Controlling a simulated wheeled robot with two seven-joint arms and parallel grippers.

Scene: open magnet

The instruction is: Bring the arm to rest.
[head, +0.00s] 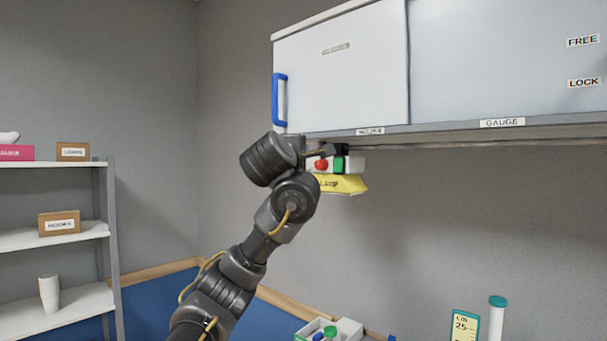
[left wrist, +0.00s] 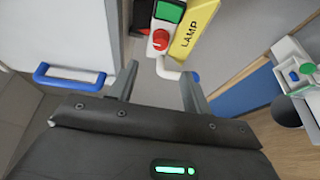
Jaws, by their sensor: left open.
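My left arm reaches up from the bottom of the head view. Its left gripper (head: 318,150) is just under the wall cabinet, beside the switch box. In the left wrist view the left gripper (left wrist: 160,75) has its two fingers apart. A white bent piece with a blue end (left wrist: 172,72) shows at the gap between the fingertips; I cannot tell whether they touch it. The switch box has a red button (head: 321,164) and a green button (head: 339,164), with a yellow LAMP sign (head: 343,184) below. My right gripper is not in view.
The white cabinet (head: 350,80) hangs close above the gripper, with a blue handle (head: 279,100) at its left. A shelf rack (head: 70,237) with small boxes and a cup stands at left. A white tray (head: 349,328) and a white-green post (head: 496,318) stand low at right.

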